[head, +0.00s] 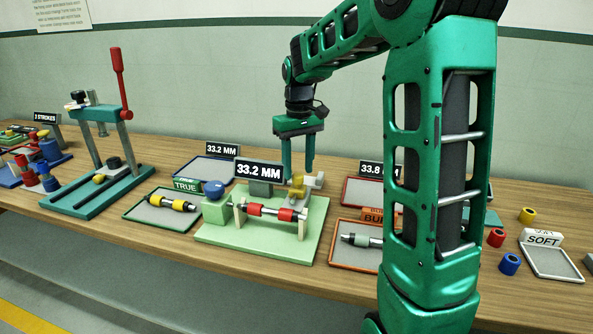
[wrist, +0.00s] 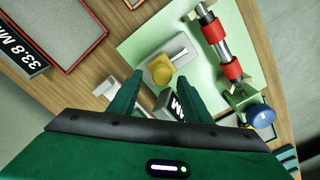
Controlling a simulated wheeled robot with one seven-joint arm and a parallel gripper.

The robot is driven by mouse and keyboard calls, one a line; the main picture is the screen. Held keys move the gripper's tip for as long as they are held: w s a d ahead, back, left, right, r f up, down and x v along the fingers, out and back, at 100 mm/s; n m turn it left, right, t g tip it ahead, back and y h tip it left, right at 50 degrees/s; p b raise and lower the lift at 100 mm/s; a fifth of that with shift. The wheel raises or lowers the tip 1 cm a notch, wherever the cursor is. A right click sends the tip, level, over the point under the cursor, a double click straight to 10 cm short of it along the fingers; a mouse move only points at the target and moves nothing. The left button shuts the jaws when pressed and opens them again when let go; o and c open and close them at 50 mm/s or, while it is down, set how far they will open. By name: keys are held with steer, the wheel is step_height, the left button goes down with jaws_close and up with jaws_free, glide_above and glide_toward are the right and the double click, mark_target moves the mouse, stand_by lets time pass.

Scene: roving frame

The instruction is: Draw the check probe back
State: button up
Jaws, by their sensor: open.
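A pale green fixture plate (head: 225,236) stands on the bench, also in the wrist view (wrist: 135,40). A shaft with red bands (head: 268,211) rests across its supports. At the plate's right end is a yellow knob (head: 297,191) on a small pale block; it also shows in the wrist view (wrist: 160,70). A blue knob (head: 213,187) sits on a green block at the left end. No label tells which part is the check probe. My gripper (head: 297,172) is open and empty, pointing down over the yellow knob's end; contact cannot be told.
A "33.2 MM" sign (head: 259,171) stands behind the shaft. A tray with a yellow-banded shaft (head: 172,203) lies left, and an orange-edged tray (head: 342,262) right. A teal press (head: 105,185) with a red lever stands farther left. Loose rings (head: 509,264) lie at right.

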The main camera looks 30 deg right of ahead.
mark_target(298, 173)
step_height(298, 173, up, 9)
steer(key=shift+r, duration=0.2)
steer(key=shift+w, duration=0.1)
stand_by(1.0)
steer(key=s+f+m, duration=0.2)
steer(key=s+f, duration=0.2)
steer(key=s, duration=0.6)
steer(key=s+f+m, duration=0.2)
steer(key=s+f, duration=0.3)
steer(key=s, duration=0.6)
steer(key=s+f+m, duration=0.2)
steer(key=s+f, duration=0.2)
steer(key=s, duration=0.7)
steer(key=shift+s+a+f, duration=0.2)
steer(key=shift+f, duration=0.2)
steer(key=shift+w+f, duration=0.2)
steer(key=shift+w, duration=0.4)
